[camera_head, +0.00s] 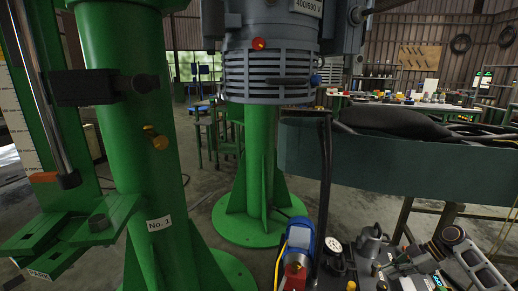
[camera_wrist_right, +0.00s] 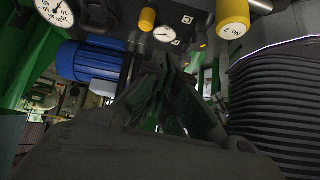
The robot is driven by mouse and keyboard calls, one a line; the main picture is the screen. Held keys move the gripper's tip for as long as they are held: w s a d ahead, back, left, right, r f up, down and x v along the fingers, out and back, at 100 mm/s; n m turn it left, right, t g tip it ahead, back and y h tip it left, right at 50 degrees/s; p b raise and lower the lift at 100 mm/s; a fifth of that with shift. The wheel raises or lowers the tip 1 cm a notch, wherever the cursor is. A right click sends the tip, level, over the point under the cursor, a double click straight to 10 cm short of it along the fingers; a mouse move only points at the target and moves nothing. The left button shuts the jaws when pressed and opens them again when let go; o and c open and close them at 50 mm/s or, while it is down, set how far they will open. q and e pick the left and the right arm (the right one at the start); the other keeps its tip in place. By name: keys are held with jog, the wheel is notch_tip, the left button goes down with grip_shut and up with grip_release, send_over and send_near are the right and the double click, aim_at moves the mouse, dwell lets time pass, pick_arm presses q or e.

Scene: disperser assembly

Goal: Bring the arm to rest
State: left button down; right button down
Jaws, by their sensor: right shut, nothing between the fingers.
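My right arm comes in at the lower right of the head view, low over a cluster of machine fittings. Its gripper (camera_head: 398,262) is small and dark there, close in the picture to a grey valve-like part (camera_head: 372,243). In the right wrist view the dark fingers of the right gripper (camera_wrist_right: 168,98) are together, with nothing held between them. Whether they touch the fittings behind them I cannot tell. My left gripper is not in view.
Green columns (camera_head: 140,130) and a grey motor housing (camera_head: 268,75) stand at the left and centre. A blue motor (camera_wrist_right: 90,62), pressure gauge (camera_wrist_right: 165,34), yellow cap (camera_wrist_right: 232,17) and black ribbed drum (camera_wrist_right: 275,125) crowd the wrist view. A dark green trough (camera_head: 400,165) spans the right.

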jog(key=shift+w+f+m, duration=0.1)
jog(key=shift+w+m, duration=0.05)
jog(key=shift+m, duration=0.25)
